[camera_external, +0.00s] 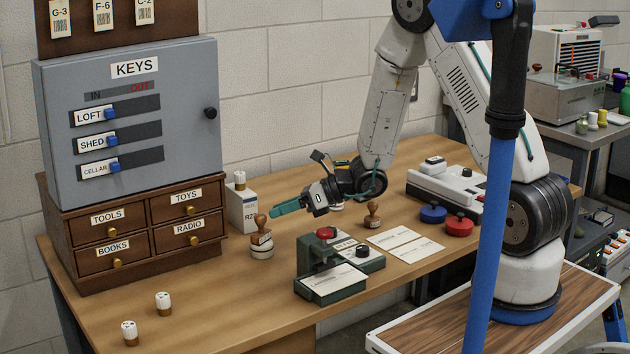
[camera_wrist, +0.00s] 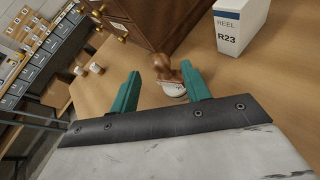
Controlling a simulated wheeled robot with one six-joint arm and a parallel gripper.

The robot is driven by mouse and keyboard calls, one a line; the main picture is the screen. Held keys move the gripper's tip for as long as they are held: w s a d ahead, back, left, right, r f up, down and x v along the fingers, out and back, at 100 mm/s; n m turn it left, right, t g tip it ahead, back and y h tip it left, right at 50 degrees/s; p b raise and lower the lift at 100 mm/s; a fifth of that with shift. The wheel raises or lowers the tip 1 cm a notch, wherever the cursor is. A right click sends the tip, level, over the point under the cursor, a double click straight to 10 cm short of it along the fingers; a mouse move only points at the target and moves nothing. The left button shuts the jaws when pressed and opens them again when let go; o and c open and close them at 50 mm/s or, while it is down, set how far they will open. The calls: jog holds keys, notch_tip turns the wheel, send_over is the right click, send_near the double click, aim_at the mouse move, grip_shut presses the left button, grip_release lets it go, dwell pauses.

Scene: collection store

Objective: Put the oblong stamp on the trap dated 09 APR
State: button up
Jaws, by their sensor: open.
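In the wrist view the stamp (camera_wrist: 190,82) and a white disc (camera_wrist: 174,90) show beyond and between the fingers. A second wooden stamp (camera_external: 373,215) stands on the table to the right. I cannot tell for sure which stamp is oblong. My gripper (camera_external: 290,208) is open and empty, above and to the right of the first stamp. No trap date is readable; I cannot tell whether the discs are traps.
The drawer cabinet (camera_external: 140,230) and white R23 box (camera_external: 243,209) stand behind the stamp. A green device with a red button (camera_external: 326,233), paper cards (camera_external: 416,250), a blue pad (camera_external: 433,213) and a red pad (camera_external: 459,226) lie right. Two small white cylinders (camera_external: 163,303) stand front left.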

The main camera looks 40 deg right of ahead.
jog(key=v, duration=0.6)
jog(key=s+a+r+n+g, duration=0.3)
jog(key=s+r+n+g, duration=0.4)
jog(key=s+r+n, duration=0.9)
jog(key=s+d+r+n+h, duration=0.3)
jog(key=s+d+n+h, duration=0.8)
jog(key=s+d, duration=0.4)
jog(key=shift+s+r+n+t, duration=0.4)
jog(key=shift+s+n, duration=0.1)
jog(key=shift+n, duration=0.1)
